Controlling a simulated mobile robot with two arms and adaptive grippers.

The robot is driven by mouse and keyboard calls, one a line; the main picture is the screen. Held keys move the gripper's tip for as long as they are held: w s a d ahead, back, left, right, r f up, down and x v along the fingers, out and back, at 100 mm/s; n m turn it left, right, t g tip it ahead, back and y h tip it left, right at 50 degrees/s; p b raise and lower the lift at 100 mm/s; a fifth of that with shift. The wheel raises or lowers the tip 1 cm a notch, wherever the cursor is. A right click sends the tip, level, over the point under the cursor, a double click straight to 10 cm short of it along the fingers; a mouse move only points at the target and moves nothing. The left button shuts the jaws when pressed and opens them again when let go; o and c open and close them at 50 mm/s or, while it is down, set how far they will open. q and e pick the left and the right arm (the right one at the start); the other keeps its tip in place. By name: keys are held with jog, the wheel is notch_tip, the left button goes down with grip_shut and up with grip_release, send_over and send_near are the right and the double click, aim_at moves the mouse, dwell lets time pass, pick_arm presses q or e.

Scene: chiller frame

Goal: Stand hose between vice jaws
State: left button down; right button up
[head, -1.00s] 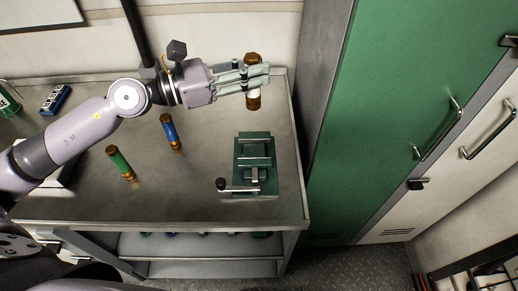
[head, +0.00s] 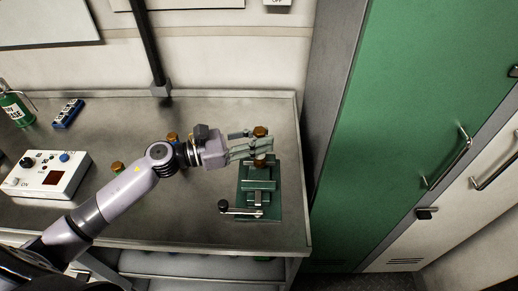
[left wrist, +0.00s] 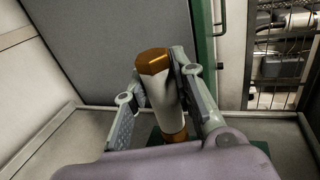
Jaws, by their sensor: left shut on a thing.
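My left gripper (head: 256,147) is shut on a white hose with brass ends (head: 260,134) and holds it roughly upright at the far end of the green vice (head: 273,208). In the left wrist view the two fingers clasp the white middle of the hose (left wrist: 161,92), brass end up. A little green of the vice shows below it. The fingers and hose cover the far part of the vice. I cannot tell whether the hose's lower end is between the jaws or above them. My right gripper is not in view.
A hose with a brass top (head: 172,136) and another brass-topped one (head: 117,168) stand partly behind my left arm. A white control box (head: 45,174), a blue block (head: 68,113) and a green bottle (head: 15,108) are at the left. The bench top (head: 215,110) is clear behind my gripper.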

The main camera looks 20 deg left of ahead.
pick_arm(q)
notch_tip(320, 180, down, 4)
jog(key=shift+r, duration=0.2)
jog(key=shift+f, duration=0.15)
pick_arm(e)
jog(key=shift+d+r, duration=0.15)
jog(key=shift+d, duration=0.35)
pick_arm(q)
jog(key=shift+f, duration=0.2)
jog(key=c, duration=1.3)
grip_release()
jog(key=shift+r, duration=0.1)
jog(key=shift+c, duration=0.2)
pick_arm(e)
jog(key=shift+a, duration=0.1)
